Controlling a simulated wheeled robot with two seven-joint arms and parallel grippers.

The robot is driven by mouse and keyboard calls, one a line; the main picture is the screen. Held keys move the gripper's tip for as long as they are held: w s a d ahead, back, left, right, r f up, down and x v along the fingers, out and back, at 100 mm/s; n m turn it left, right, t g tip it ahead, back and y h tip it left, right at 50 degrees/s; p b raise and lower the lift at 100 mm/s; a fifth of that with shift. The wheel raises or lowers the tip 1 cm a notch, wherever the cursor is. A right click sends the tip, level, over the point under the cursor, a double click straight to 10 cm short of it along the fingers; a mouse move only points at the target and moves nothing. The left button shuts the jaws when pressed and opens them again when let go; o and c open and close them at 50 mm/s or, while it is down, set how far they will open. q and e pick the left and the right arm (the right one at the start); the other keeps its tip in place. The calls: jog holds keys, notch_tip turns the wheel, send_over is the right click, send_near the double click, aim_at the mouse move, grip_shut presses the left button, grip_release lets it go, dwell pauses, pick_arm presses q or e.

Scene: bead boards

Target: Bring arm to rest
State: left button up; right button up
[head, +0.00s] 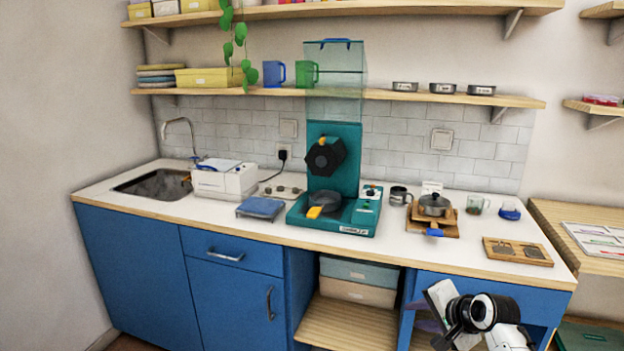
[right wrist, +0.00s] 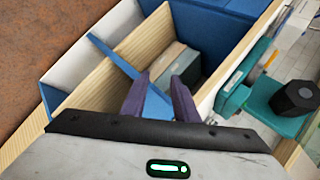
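My right arm (head: 483,312) comes in at the bottom right of the head view, in front of the blue counter. Its gripper (head: 428,325) is beside the open shelf space under the counter, with its fingers partly hidden. In the right wrist view the two purple fingers (right wrist: 160,97) are apart, and I see nothing held between them. They point toward the open cubby below the counter. Whether they touch the cabinet I cannot tell. My left gripper is in neither view.
The white counter (head: 265,227) carries a teal machine (head: 345,226), a white device (head: 224,180), a pot (head: 434,205) and a wooden tray (head: 517,252). Below is an open cubby with stacked boxes (head: 357,292). A wooden side table (head: 560,235) stands at right.

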jog(key=s+a+f+n+h, duration=0.15)
jog(key=s+f+n, duration=0.45)
jog(key=s+f, duration=1.05)
jog(key=s+a+f+n, duration=0.1)
jog(key=s+a+n, duration=0.1)
jog(key=s, duration=0.5)
jog(key=s+a+n, duration=0.2)
jog(key=s+n, duration=0.1)
jog(key=s, duration=0.5)
jog(key=s+a+f+n+y, duration=0.1)
jog(key=s+a+n, duration=0.1)
jog(key=s, duration=0.6)
jog(key=shift+s+a+f+n, duration=0.15)
jog(key=shift+a+f+n, duration=0.1)
jog(key=shift+f+n, duration=0.15)
